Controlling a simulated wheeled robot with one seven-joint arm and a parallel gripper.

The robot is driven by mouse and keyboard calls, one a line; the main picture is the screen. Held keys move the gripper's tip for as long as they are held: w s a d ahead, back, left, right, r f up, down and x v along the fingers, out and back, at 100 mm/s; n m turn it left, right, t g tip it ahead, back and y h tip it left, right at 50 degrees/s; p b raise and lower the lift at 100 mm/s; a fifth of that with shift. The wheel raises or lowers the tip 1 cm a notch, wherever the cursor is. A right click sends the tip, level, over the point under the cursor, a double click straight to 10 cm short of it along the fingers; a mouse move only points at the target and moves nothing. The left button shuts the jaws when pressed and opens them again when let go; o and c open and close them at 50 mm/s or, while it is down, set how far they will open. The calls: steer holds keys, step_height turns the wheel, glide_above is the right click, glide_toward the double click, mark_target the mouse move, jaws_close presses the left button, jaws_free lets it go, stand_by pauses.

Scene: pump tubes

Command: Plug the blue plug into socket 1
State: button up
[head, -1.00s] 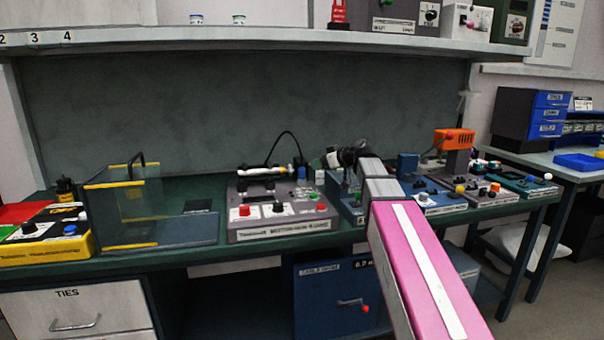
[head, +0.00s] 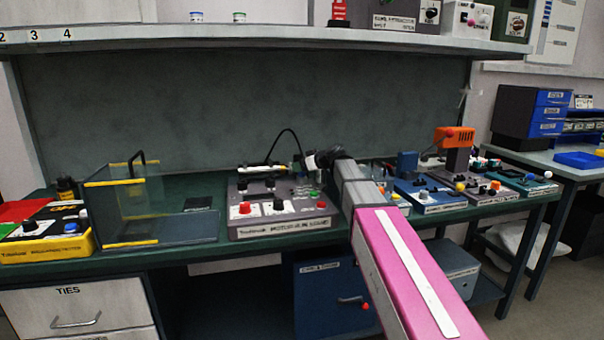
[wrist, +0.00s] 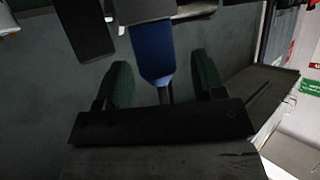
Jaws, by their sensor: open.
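The blue plug (wrist: 152,48) shows in the wrist view between the two dark green finger pads of my gripper (wrist: 163,74). The pads stand apart, with a visible gap on both sides of the plug. A dark stem or cable runs down from the plug. In the head view my gripper (head: 310,160) is at the back right of a grey control unit (head: 280,229) on the bench. The plug cannot be made out there. A thin black cable (head: 290,132) arches up from behind the unit towards my gripper. I cannot read any socket number.
A clear box with yellow edges (head: 128,244) stands left of the unit. Blue and grey devices (head: 442,208) stand to the right, one with an orange top (head: 453,137). A shelf (head: 250,38) overhangs the bench. The bench between box and unit is mostly clear.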

steer(key=c, duration=1)
steer(key=shift+r, duration=0.1)
